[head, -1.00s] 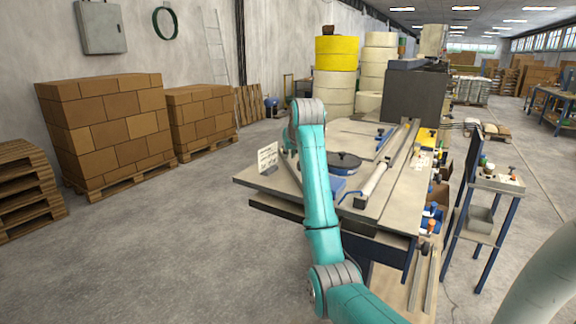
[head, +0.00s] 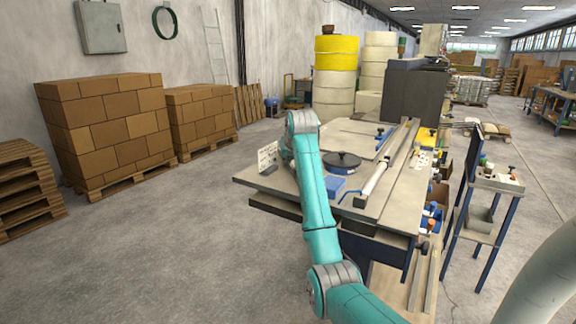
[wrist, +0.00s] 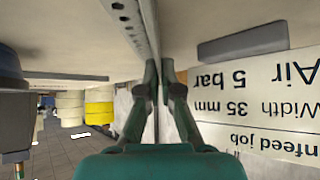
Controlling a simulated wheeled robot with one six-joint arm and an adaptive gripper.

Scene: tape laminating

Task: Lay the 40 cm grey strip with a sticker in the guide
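My gripper (wrist: 158,80) shows in the wrist view with its two fingers close together and a narrow gap between the tips. A grey bar with a row of holes (wrist: 128,18) runs from the top edge down toward the fingertips. I cannot tell whether the fingers grip it or only stand near it. In the head view my arm hides the gripper, which is over the left part of the worktable (head: 285,185). Long parallel rails (head: 400,160) run along the right side of the table. I cannot identify the sticker.
A printed card (head: 267,157) stands at the table's left edge; it also shows upside down in the wrist view (wrist: 265,95), close to the fingers. A black disc (head: 343,160) and a blue block (head: 335,187) lie right of my arm. A small stand (head: 490,190) is at right.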

